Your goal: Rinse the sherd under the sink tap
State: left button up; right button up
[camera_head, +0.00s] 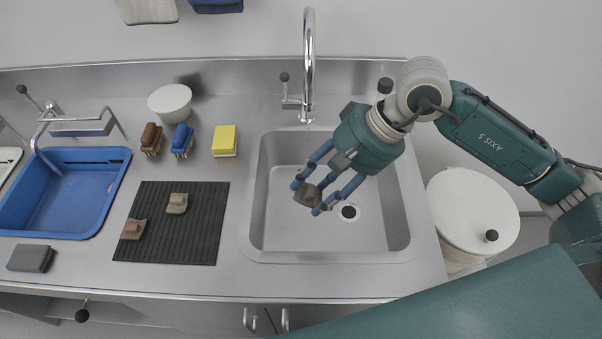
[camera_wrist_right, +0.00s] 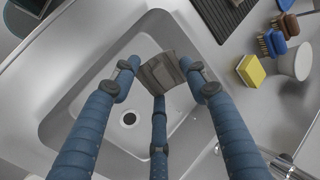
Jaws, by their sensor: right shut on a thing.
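A grey-brown sherd (camera_head: 307,195) is held in the fingertips of my right gripper (camera_head: 321,192), over the left part of the steel sink (camera_head: 400,254). In the right wrist view the sherd (camera_wrist_right: 161,72) sits between the blue fingers of the right gripper (camera_wrist_right: 162,80), with the sink basin (camera_wrist_right: 75,128) below it. The chrome tap (camera_head: 309,60) stands behind the sink; the sherd is in front of its spout, not directly beneath it. I cannot tell whether water runs. My left gripper is not in view.
Left of the sink, a black ribbed mat (camera_head: 190,247) bears two more sherds (camera_head: 177,203) (camera_head: 133,229). A yellow sponge (camera_head: 225,140), two brushes (camera_head: 182,139) (camera_head: 151,138) and a white bowl (camera_head: 171,102) stand behind it. A blue basin (camera_head: 66,235) is at far left. A white lidded bin (camera_head: 474,212) stands right.

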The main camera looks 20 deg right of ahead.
jog(key=shift+s+a+r+m, duration=0.1)
jog(key=shift+a+r+m, duration=0.05)
jog(key=shift+a, duration=0.25)
jog(key=shift+s+a+r+m, duration=0.1)
jog(key=shift+a+m, duration=0.05)
jog(key=shift+a, duration=0.25)
jog(key=shift+a+t, duration=0.3)
jog(key=shift+a, duration=0.05)
jog(key=shift+m, duration=0.3)
jog(key=shift+w, duration=0.25)
jog(key=shift+w+d+f+p, duration=0.2)
jog(key=shift+w+d+p, duration=0.1)
jog(key=shift+w, duration=0.35)
jog(key=shift+w+d+f+p, duration=0.2)
jog(key=shift+w+d, duration=0.1)
jog(key=shift+w, duration=0.3)
jog(key=w+d+f+b, duration=0.2)
jog(key=w+d, duration=0.2)
jog(key=w, duration=0.5)
jog(key=shift+w, duration=0.4)
